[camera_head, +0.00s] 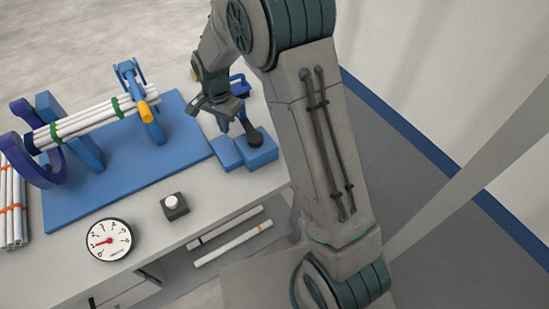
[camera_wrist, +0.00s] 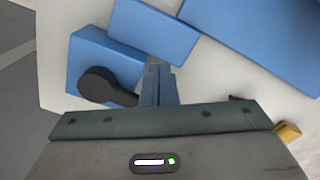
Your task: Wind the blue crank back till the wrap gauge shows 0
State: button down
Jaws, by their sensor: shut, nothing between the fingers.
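The wrap gauge (camera_head: 109,240) is a round white dial on the table's front left. Its red needle points left and slightly down, near the 1 mark. A blue crank-like part (camera_head: 240,88) shows just right of my gripper in the head view, partly hidden behind it. A black knobbed piece (camera_head: 255,138) sits on a blue block (camera_head: 262,154); it also shows in the wrist view (camera_wrist: 97,85). My gripper (camera_head: 222,124) is shut and empty above the blue blocks. Its fingers (camera_wrist: 155,68) appear right of the black piece in the wrist view, with no clear contact.
A blue board (camera_head: 125,170) carries a stand with white pipes (camera_head: 85,122) banded green. More pipes (camera_head: 14,205) with orange bands lie at far left. A small box with a white button (camera_head: 174,204) stands near the gauge. Loose pipes (camera_head: 232,243) lie below the table edge.

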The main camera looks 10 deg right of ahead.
aim_at(247, 120)
jog(key=shift+w+d, duration=0.6)
jog(key=shift+w, duration=0.3)
jog(key=shift+w+d, duration=0.95)
jog(key=shift+d, duration=0.1)
jog(key=shift+d, duration=0.1)
jog(key=shift+w+d, duration=0.25)
jog(key=shift+d, duration=0.4)
jog(key=shift+w+d, duration=0.25)
jog(key=shift+d, duration=0.4)
jog(key=shift+w, duration=0.1)
